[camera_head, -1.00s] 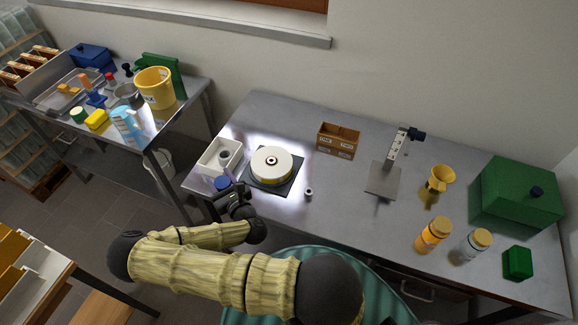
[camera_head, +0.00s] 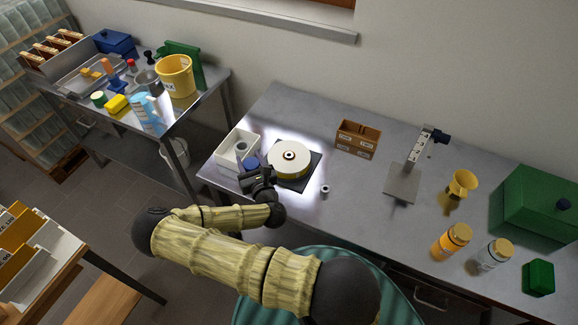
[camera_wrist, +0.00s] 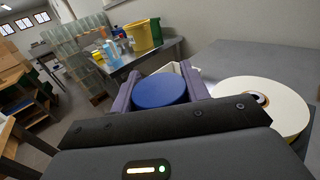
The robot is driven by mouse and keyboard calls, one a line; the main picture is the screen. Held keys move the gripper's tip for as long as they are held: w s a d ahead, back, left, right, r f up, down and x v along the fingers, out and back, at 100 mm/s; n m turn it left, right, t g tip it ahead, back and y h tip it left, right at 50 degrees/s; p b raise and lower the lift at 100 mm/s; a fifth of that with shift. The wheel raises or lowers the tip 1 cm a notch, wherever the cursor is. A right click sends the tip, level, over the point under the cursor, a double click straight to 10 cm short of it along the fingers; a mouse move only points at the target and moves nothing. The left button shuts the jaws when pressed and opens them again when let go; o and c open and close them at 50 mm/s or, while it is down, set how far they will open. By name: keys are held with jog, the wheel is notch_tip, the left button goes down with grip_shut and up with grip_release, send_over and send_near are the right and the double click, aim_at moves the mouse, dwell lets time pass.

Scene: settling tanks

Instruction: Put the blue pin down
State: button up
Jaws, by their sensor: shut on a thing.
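The blue pin (camera_wrist: 160,92) is held between the two fingers of my gripper (camera_wrist: 160,95) in the wrist view, its round blue top facing the camera. In the head view the blue pin (camera_head: 251,163) shows just beyond my gripper (camera_head: 256,172), by the front left part of the right-hand table. It is beside the white open box (camera_head: 226,146) and left of the cream disc on its dark square plate (camera_head: 312,178). The pin's lower end is hidden, so I cannot tell whether it touches anything.
The cream disc (camera_head: 289,158) is close on the right. A small metal ring piece (camera_head: 325,191) lies in front of the plate. A brown divided box (camera_head: 358,139) and a metal stand (camera_head: 402,185) are farther right. Bare tabletop (camera_head: 290,110) lies behind the disc.

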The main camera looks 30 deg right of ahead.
jog(key=w+d+m+g+h+b, duration=0.2)
jog(key=w+d+m+h+b, duration=0.3)
jog(key=w+d+h+b, duration=0.6)
jog(key=s+d+r+m+g+h+b, duration=0.2)
jog(key=s+d+r+m+g+b, duration=0.2)
jog(key=b, duration=0.6)
notch_tip(320, 180, up, 3)
jog(key=shift+s+d+r+m+g, duration=0.15)
jog(key=shift+s+d+m+g, duration=0.35)
jog(key=shift+d, duration=0.75)
jog(key=shift+s, duration=0.1)
notch_tip(320, 180, down, 6)
jog(key=shift+f, duration=0.2)
